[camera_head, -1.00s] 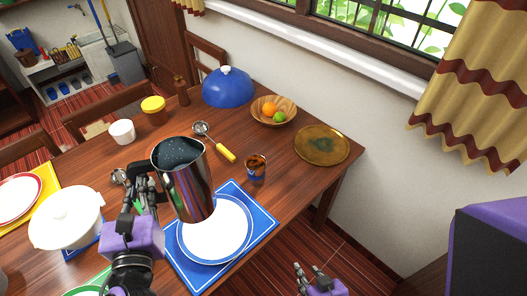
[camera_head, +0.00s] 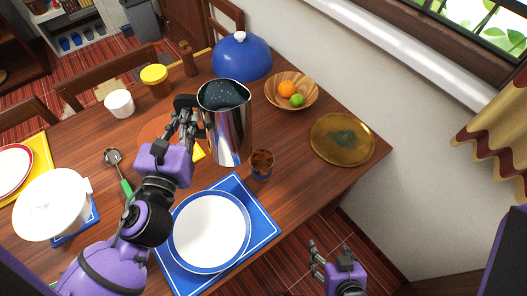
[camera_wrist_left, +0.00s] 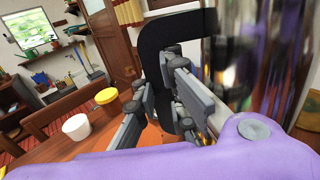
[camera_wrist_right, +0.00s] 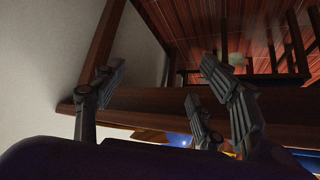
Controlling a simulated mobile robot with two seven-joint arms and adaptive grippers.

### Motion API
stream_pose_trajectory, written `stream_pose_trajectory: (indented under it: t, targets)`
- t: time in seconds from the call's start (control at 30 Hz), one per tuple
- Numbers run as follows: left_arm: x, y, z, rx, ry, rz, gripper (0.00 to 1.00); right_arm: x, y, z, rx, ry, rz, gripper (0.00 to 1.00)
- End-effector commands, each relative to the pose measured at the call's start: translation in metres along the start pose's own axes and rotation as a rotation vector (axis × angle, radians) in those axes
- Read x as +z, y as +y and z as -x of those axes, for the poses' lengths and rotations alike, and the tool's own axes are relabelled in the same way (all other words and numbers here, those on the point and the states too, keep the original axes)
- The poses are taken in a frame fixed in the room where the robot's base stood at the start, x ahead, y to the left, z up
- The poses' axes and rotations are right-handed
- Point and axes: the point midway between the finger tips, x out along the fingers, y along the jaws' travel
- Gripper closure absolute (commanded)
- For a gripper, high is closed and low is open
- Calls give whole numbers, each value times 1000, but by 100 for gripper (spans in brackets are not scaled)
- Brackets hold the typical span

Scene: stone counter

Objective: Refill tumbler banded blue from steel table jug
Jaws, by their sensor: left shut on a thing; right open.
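The steel table jug (camera_head: 229,138) is held upright by my left gripper (camera_head: 190,122), just left of and behind the blue-banded tumbler. In the left wrist view the fingers (camera_wrist_left: 180,95) are closed around the jug's black handle (camera_wrist_left: 152,50), with the shiny jug body (camera_wrist_left: 245,70) beside them. The tumbler (camera_head: 262,163) stands on the wood table at the corner of the blue mat; its upper part looks brown and its band blue. The jug's mouth shows dark, speckled contents. My right gripper (camera_head: 330,262) is open and empty, low beyond the table's edge; its open fingers show in the right wrist view (camera_wrist_right: 165,100).
A white plate (camera_head: 210,232) lies on the blue mat (camera_head: 262,226). A brass plate (camera_head: 343,140), fruit bowl (camera_head: 307,101) and blue dome (camera_head: 243,60) stand to the back right. A white pot (camera_head: 50,205), ladle (camera_head: 118,170), white cup (camera_head: 119,103) and yellow-lidded jar (camera_head: 156,80) are left.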

Motion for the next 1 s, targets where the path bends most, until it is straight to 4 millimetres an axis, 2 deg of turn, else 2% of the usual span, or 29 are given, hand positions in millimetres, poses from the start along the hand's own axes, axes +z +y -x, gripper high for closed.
stream_pose_trajectory:
  t: [0.03, 0.1, 0.53, 0.73, 1.0]
  targets:
    - [-14, 0, -9, -36, 7, -6, 100, 17, 1, -3, 2, -26, 0, 35]
    - [-22, 1, -20, -81, 7, -6, 100, 28, 2, -5, 5, -40, 2, 35]
    - [-74, 18, -95, -366, 6, -2, 100, 69, 4, -29, 15, -78, 3, 35]
    - [-81, 29, -120, -452, 0, 10, 100, 71, 10, -39, 27, -70, 9, 35]
    - [-86, 42, -141, -526, -1, 9, 100, 80, 11, -46, 27, -72, 15, 35]
